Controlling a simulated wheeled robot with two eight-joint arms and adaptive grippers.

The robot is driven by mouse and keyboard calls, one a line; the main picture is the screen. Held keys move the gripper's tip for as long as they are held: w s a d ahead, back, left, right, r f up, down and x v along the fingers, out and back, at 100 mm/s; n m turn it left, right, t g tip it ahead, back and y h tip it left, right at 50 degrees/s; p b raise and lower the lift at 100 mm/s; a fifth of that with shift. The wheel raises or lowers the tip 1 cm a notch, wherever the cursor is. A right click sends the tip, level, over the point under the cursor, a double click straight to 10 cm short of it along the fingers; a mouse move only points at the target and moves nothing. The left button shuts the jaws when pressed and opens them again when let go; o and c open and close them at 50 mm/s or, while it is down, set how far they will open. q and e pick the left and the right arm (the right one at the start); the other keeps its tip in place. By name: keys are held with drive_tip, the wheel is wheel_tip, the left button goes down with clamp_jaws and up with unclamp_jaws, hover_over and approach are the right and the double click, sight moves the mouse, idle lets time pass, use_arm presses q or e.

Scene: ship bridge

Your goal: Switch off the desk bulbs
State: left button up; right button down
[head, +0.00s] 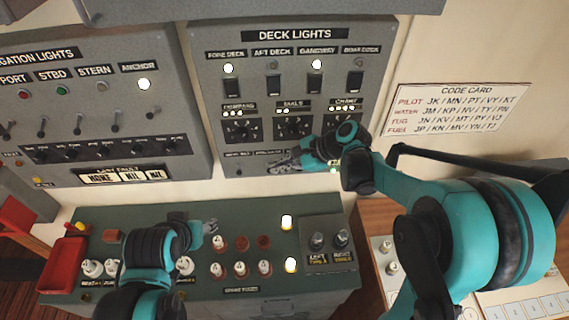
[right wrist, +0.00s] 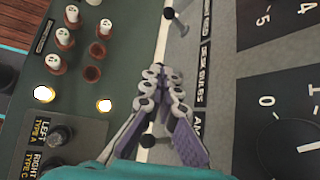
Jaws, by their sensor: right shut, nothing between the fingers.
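Two lit desk bulbs, an upper one (head: 287,222) and a lower one (head: 290,264), glow on the green desk; they also show in the right wrist view, one at left (right wrist: 44,94) and one nearer the gripper (right wrist: 104,106). The desk bulbs label (right wrist: 205,75) is on the bottom strip of the deck lights panel (head: 225,130). My right gripper (head: 280,167) is shut and empty at that strip, beside the label; its fingers (right wrist: 165,80) hide the switch there, and I cannot tell whether they touch it. My left gripper (head: 212,228) hovers over the desk; its jaw state is unclear.
Another toggle (right wrist: 173,17) stands on the strip to one side of the fingers, and a dark knob-ended one (right wrist: 150,140) on the other. Pegs (head: 240,268) and type knobs (head: 340,240) stand on the desk below. A code card (head: 457,108) hangs at right.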

drive_tip(key=shift+f, duration=0.1)
idle(0.3)
drive_tip(key=shift+s+f+t+b, duration=0.15)
drive_tip(key=shift+t+b, duration=0.15)
drive_tip(key=shift+b, duration=0.2)
drive_tip(key=shift+s+f+n+t+b, duration=0.25)
drive_tip(key=shift+n+t+b, duration=0.15)
drive_tip(key=shift+b, duration=0.2)
drive_tip(key=f+n+t+b, duration=0.1)
drive_tip(key=b, duration=0.1)
drive_tip(key=f+t+b, duration=0.1)
drive_tip(key=t+b, duration=0.1)
drive_tip(key=b, duration=0.1)
drive_tip(key=shift+s+f+n+y, duration=0.2)
drive_tip(key=shift+s+n+y, duration=0.15)
drive_tip(key=shift+n+y, duration=0.05)
drive_tip(key=shift+r+p, duration=0.55)
drive_tip(key=shift+r, duration=0.25)
